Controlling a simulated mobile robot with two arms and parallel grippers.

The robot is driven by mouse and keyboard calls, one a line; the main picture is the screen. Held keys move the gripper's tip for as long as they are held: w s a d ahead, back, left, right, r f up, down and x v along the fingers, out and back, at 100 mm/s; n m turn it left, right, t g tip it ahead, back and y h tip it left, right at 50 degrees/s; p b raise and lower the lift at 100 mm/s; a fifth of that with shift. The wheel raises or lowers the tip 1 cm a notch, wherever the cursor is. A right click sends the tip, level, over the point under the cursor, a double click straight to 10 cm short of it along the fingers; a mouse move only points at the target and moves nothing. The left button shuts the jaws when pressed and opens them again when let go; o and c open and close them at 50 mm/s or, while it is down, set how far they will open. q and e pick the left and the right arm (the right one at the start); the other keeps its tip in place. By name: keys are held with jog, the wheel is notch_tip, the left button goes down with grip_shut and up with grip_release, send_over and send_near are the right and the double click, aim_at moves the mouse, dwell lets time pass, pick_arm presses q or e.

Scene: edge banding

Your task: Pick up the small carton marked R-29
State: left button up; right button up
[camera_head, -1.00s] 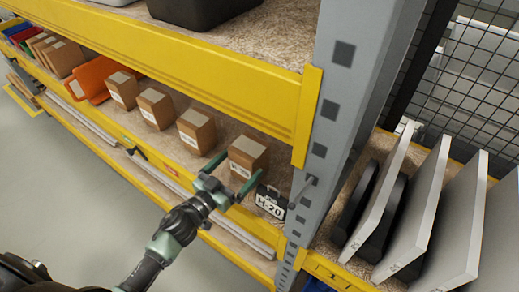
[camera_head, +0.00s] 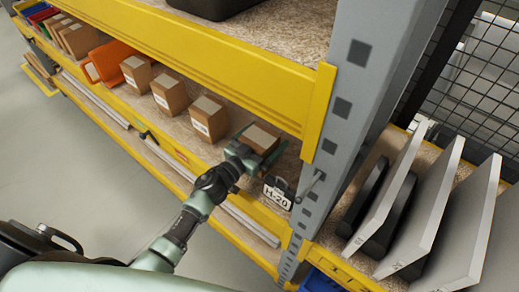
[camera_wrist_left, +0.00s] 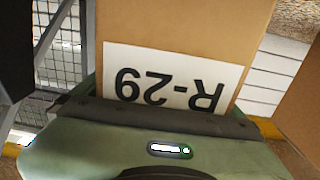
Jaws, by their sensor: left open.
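The small brown carton marked R-29 (camera_head: 262,137) stands on the shelf at the right end of a row of cartons. Its label reads upside down in the left wrist view (camera_wrist_left: 180,80), where the carton fills the middle, close to the palm. My left gripper (camera_head: 258,150) is open, with its jaws around the carton's sides. A green finger shows along the carton's left side in the wrist view; the other finger is mostly hidden there. The gripper hides the carton's front in the head view. The carton still rests on the shelf. My right gripper is not in view.
Several similar cartons, the nearest one (camera_head: 208,118), stand to the left. A dark item with an H-20 tag (camera_head: 277,196) is just right of the gripper. A yellow beam (camera_head: 220,65) runs above, and a grey upright (camera_head: 345,120) stands to the right.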

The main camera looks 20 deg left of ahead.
pick_arm(q)
jog(key=c, duration=1.5)
jog(key=shift+c, duration=1.1)
jog(key=shift+r, duration=0.15)
